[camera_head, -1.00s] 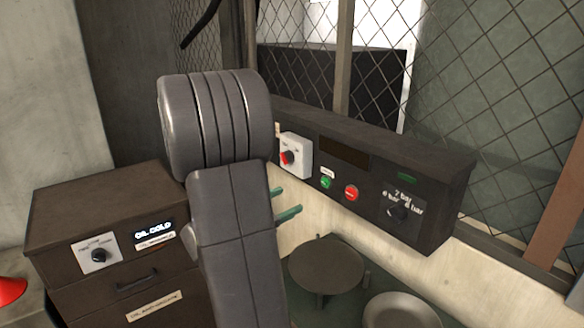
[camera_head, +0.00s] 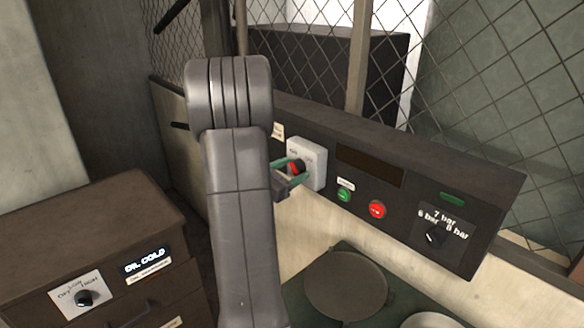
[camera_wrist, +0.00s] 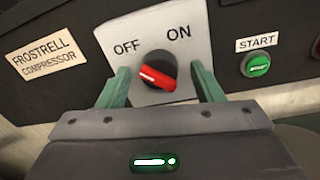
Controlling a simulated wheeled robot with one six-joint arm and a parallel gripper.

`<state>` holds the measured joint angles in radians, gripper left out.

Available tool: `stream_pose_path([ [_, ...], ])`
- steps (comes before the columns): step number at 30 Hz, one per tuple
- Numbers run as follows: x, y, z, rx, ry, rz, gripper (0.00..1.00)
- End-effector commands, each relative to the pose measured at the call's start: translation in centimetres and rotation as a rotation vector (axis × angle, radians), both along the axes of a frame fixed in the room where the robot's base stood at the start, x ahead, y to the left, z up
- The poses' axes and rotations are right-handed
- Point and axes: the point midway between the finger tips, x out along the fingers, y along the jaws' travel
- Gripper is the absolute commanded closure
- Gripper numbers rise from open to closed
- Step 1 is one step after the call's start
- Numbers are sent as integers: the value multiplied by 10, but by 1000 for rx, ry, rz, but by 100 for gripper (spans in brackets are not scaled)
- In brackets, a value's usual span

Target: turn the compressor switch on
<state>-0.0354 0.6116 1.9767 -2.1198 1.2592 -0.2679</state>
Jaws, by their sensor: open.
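The compressor switch is a red knob (camera_wrist: 158,76) on a pale plate (camera_wrist: 183,30) marked OFF and ON. In the wrist view the knob lies slanted, its white mark at the left end, on the OFF side. It also shows in the head view (camera_head: 297,166), partly covered by my fingers. My gripper (camera_wrist: 162,82) is open, with one green finger on each side of the knob. I cannot tell whether they touch it. In the head view my gripper (camera_head: 291,174) is at the switch, mostly hidden behind my arm.
A green START button (camera_wrist: 257,64) is right of the switch. The dark panel also has a red button (camera_head: 377,209) and a pressure dial (camera_head: 434,236). A round plate (camera_head: 346,284) lies below the panel.

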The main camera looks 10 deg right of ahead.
Motion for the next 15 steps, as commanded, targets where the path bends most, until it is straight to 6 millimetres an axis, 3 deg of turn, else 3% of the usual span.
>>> stream_pose_path([
  [11, 3, -4, -1, 0, 1, 1, 40],
  [15, 3, -4, -1, -1, 1, 0, 67],
])
